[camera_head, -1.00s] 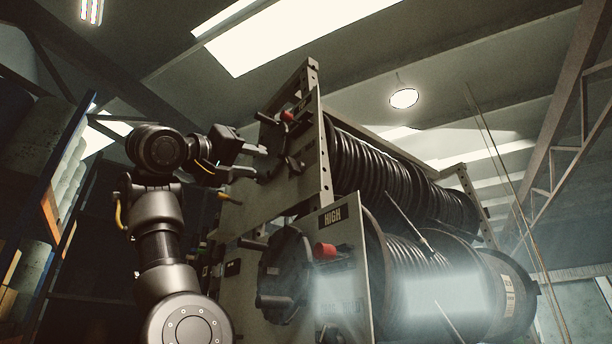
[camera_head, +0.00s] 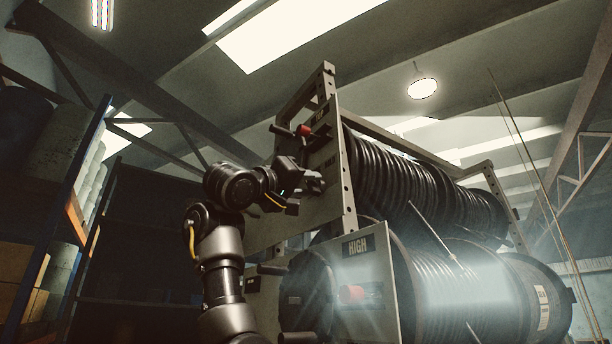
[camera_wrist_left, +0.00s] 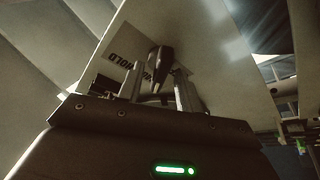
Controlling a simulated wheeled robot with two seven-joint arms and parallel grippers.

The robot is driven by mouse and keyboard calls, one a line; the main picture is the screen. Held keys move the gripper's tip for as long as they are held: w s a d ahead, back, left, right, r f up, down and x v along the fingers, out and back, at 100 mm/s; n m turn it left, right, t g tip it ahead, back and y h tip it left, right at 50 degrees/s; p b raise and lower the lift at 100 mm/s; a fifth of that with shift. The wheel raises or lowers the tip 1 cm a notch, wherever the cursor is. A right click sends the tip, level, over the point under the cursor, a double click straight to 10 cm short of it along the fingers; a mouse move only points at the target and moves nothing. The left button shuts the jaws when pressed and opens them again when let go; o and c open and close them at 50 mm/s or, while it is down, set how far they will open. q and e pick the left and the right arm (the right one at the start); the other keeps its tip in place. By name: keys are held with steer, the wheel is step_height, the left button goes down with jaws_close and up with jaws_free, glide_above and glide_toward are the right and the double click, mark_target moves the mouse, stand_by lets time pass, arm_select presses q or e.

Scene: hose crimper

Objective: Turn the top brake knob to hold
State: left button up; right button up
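The top brake knob (camera_wrist_left: 159,62) is a dark, tapered knob on the pale upper panel (camera_wrist_left: 205,45). In the left wrist view it stands between the two fingers of my left gripper (camera_wrist_left: 161,80). The fingers are apart, one on each side, with what look like narrow gaps; contact is hard to judge. A label reading HOLD (camera_wrist_left: 122,60) appears upside down to the left of the knob. In the head view my left gripper (camera_head: 314,182) is against the upper panel (camera_head: 326,207) and hides the knob. My right gripper is not in view.
A red-tipped part (camera_head: 303,130) sticks out above my left gripper. Black hose coils (camera_head: 410,185) fill the rack behind. Shelving (camera_head: 75,210) stands at the left.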

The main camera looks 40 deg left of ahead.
arm_select(q)
steer(key=shift+w+d, duration=0.15)
steer(key=shift+w, duration=0.1)
steer(key=shift+s, duration=0.1)
steer(key=c, duration=0.6)
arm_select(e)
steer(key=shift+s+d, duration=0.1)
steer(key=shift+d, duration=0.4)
